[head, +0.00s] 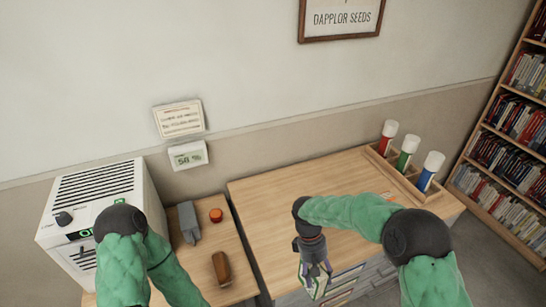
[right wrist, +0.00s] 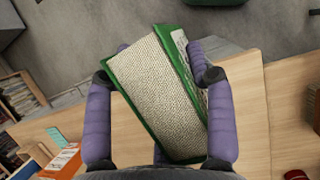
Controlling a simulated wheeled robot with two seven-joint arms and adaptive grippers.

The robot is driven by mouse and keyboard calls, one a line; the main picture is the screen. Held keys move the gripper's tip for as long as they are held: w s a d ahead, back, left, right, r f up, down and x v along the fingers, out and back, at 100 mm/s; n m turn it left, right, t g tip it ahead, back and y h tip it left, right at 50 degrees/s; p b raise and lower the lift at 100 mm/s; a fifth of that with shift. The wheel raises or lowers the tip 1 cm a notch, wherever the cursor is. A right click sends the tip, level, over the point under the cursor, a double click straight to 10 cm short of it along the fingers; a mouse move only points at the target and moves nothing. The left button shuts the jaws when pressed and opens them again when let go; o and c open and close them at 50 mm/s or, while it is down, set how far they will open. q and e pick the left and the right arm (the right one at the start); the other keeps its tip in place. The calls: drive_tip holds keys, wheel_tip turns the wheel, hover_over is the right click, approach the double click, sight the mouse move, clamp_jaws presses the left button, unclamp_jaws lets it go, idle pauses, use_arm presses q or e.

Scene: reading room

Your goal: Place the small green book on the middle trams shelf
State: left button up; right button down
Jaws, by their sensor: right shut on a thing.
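My right gripper (head: 314,268) is shut on the small green book (head: 313,283) at the front edge of the wooden table. In the right wrist view the gripper (right wrist: 160,75) has a finger on each side of the book (right wrist: 155,95), which is tilted, with its pale page edges and green cover showing. My left arm comes in at the left, but its gripper is out of the frame. Below the table's front edge are grey shelves (head: 375,275) with some books (head: 345,283) in them. I cannot read any trams label, and my right arm hides part of the shelves.
The wooden table (head: 290,190) carries a rack with red, green and white-capped blue cylinders (head: 430,171) at the back right. A white machine (head: 95,200), a grey object (head: 188,222), an orange-red puck (head: 216,215) and a brown object (head: 221,268) are at left. A bookcase (head: 510,140) stands right.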

drive_tip(key=w+d+f+m+y+b, duration=0.2)
drive_tip(key=w+d+f+m, duration=0.1)
drive_tip(key=m, duration=0.3)
drive_tip(key=shift+d+g, duration=0.3)
drive_tip(key=shift+d, duration=0.45)
